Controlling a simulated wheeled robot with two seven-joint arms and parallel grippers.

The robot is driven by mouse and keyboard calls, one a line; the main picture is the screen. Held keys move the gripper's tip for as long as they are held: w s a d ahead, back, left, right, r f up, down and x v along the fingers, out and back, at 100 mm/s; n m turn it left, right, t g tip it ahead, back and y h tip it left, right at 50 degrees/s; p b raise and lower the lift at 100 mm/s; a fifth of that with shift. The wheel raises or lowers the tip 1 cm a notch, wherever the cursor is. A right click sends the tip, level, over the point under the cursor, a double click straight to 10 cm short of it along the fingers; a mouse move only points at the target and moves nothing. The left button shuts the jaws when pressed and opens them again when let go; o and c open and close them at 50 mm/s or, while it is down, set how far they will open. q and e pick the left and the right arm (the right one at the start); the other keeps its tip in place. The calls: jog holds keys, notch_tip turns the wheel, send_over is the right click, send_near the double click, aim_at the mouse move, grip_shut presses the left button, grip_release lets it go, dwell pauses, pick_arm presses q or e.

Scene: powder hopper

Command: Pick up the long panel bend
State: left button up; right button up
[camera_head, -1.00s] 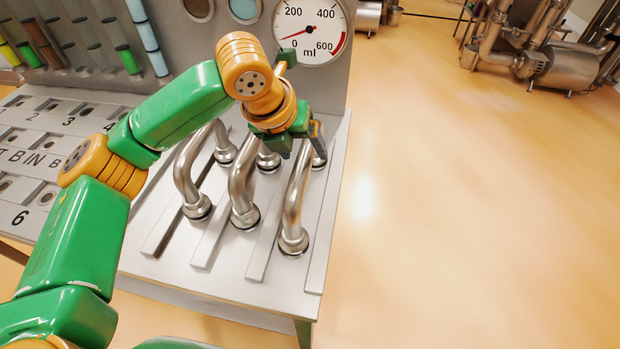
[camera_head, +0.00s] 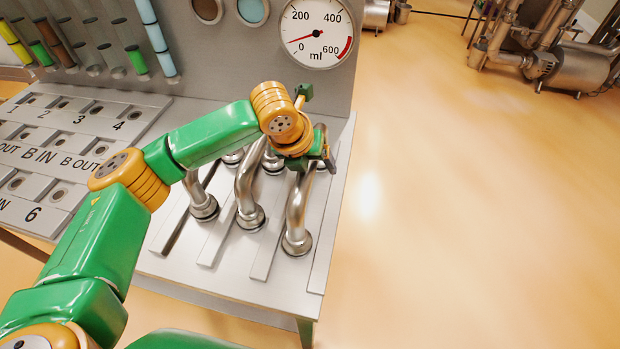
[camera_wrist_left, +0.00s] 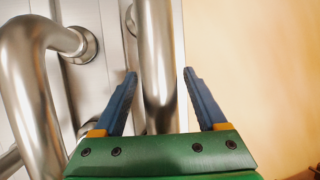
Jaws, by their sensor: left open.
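Three bent steel pipes stand on the grey bench top: a left bend (camera_head: 203,204), a middle bend (camera_head: 246,185) and a right bend (camera_head: 296,215). I cannot tell for certain by length which is the long panel bend. My left gripper (camera_head: 328,160) is over the far end of the right bend and partly hides it. In the left wrist view, my left gripper (camera_wrist_left: 159,73) has its blue fingers open, one on each side of the pipe of the right bend (camera_wrist_left: 157,50). Gaps show between the fingers and the pipe. My right gripper is not in view.
The bench (camera_head: 230,282) has raised strips beside the bends. A numbered socket panel (camera_head: 60,150) is to the left. An upright panel with a dial gauge (camera_head: 317,30) stands behind. Another bend (camera_wrist_left: 35,70) is close on the left in the wrist view. Open floor lies right.

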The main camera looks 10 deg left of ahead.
pick_arm(q)
jog(key=shift+f, duration=0.1)
dwell(0.3)
grip_shut()
dwell(1.3)
